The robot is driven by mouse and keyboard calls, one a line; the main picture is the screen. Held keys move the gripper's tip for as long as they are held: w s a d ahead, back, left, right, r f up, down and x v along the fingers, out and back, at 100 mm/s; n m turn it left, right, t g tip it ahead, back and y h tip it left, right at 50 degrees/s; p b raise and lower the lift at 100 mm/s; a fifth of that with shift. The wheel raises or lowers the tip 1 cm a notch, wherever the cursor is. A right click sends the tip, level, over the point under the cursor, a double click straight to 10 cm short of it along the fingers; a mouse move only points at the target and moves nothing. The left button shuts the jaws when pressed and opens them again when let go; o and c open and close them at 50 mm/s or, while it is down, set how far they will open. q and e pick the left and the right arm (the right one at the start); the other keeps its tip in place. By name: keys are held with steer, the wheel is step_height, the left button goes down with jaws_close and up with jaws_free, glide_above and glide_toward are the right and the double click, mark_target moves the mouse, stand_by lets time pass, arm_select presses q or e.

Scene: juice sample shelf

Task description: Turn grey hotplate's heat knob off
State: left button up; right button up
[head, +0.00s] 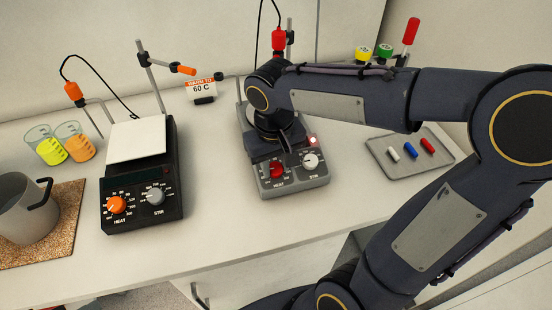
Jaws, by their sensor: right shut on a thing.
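The grey hotplate (293,184) stands at the middle of the counter. Its red HEAT knob (277,171) is at the left of the front panel and its white STIR knob (311,161) at the right. A small red light (313,141) glows above the STIR knob. My right gripper (286,157) reaches down over the hotplate, shut on the red HEAT knob. The fingers partly hide the knob, and its pointer direction cannot be made out. My right arm covers most of the hotplate's top. My left gripper is not in view.
A black hotplate (173,190) with a white top and orange HEAT knob stands left. Two beakers (47,147) (75,144) and a metal pot (25,213) are farther left. A "WARM TO 60 C" sign (200,88) stands behind. A grey tray (385,166) holds small coloured bars at right.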

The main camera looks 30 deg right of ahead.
steer(key=n+h+p, duration=0.1)
steer(key=n, duration=0.3)
steer(key=shift+a, duration=0.1)
steer(key=shift+a+n+t+h+p, duration=0.1)
steer(key=shift+n+t+h+p, duration=0.2)
steer(key=shift+n, duration=1.05)
steer(key=shift+n+h+p, duration=0.1)
steer(key=shift+n+h, duration=0.3)
steer(key=shift+n, duration=0.95)
steer(key=o, duration=1)
steer(key=shift+c, duration=0.2)
steer(key=v, duration=0.7)
steer(key=shift+r, duration=0.4)
